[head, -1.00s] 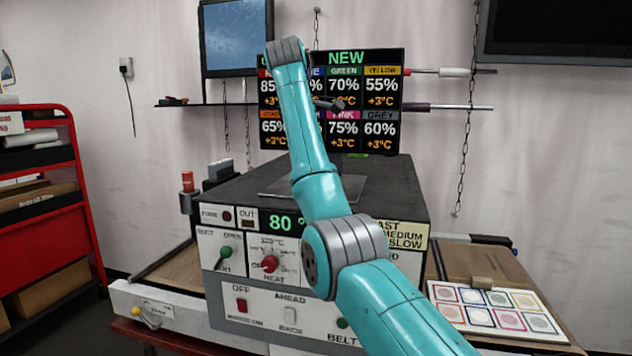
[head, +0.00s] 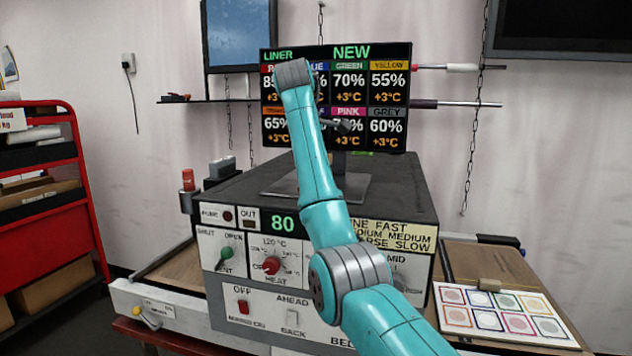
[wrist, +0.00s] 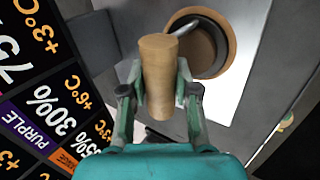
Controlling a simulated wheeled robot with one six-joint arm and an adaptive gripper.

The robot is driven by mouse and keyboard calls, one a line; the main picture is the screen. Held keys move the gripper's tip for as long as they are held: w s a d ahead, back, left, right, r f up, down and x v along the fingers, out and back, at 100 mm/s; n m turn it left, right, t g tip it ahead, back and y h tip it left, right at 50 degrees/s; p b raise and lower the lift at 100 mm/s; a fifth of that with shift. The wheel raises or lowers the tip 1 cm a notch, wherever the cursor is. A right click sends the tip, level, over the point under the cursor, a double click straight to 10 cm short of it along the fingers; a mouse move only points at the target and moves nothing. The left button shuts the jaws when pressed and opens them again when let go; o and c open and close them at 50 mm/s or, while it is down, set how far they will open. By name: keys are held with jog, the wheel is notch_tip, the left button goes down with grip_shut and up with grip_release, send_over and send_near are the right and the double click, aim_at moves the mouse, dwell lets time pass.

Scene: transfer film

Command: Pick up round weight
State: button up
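A tan cylinder (wrist: 158,75), which looks like the round weight, stands between the fingers of my gripper (wrist: 160,92) in the wrist view. The two fingers flank its sides and appear to touch it. A brown round thing with a dark opening (wrist: 222,45) lies beyond it, on a pale surface; I cannot tell exactly what it is. In the head view, my arm hides most of the gripper and the weight, in front of the screen. Only a dark part near my gripper shows there.
The screen is also close on the left in the wrist view (wrist: 40,90). A red shelf rack (head: 40,225) stands at left. A colour card (head: 508,315) lies at right.

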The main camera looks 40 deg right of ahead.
grip_shut()
jog(key=shift+r, duration=0.1)
